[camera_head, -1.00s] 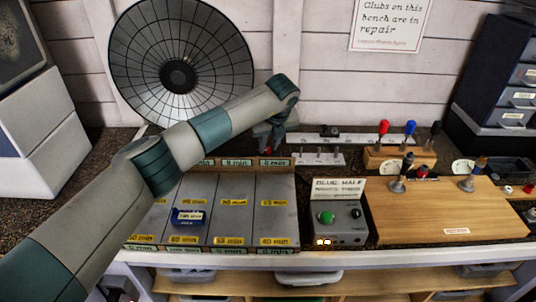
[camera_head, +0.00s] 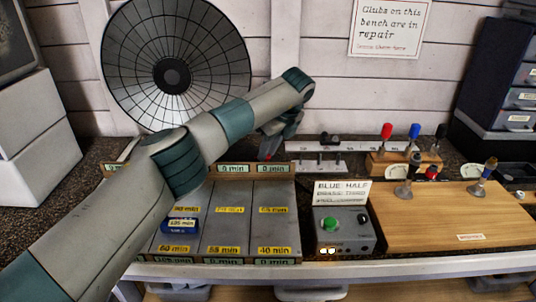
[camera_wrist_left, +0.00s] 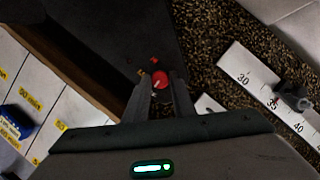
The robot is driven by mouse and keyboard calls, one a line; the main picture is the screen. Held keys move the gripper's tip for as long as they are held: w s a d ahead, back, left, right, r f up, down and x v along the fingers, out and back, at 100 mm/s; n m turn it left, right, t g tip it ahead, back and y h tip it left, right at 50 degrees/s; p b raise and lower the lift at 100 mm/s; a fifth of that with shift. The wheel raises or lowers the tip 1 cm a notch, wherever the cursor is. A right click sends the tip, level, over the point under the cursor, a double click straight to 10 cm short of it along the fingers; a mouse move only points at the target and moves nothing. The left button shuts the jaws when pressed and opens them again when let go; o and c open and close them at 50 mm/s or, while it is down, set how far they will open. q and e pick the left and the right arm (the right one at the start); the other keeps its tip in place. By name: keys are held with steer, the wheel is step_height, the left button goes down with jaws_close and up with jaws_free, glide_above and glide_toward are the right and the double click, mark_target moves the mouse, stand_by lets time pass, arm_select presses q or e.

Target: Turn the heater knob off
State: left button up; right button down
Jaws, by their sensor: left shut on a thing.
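The heater (camera_head: 172,76) is a large round black grille dish standing at the back of the bench, left of centre. In the left wrist view, a small red knob (camera_wrist_left: 160,79) lies between the tips of my left gripper (camera_wrist_left: 162,86), against a dark surface. The gripper is shut on this red knob. In the head view, my left gripper (camera_head: 270,150) reaches down behind the compartment tray, and only a speck of red shows at its tip. The knob's pointer and marks are too small to read. My right gripper is not in view.
In front lies a grey compartment tray (camera_head: 228,218) with minute labels and a blue timer block (camera_head: 181,226). A grey box with a green button (camera_head: 330,223) stands right of it. A ruler rail (camera_head: 320,147) and colored-handle tools stand at the back right. A wooden board (camera_head: 450,220) lies right.

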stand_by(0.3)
arm_select(q)
steer(key=o, duration=1)
steer(key=shift+r, duration=0.15)
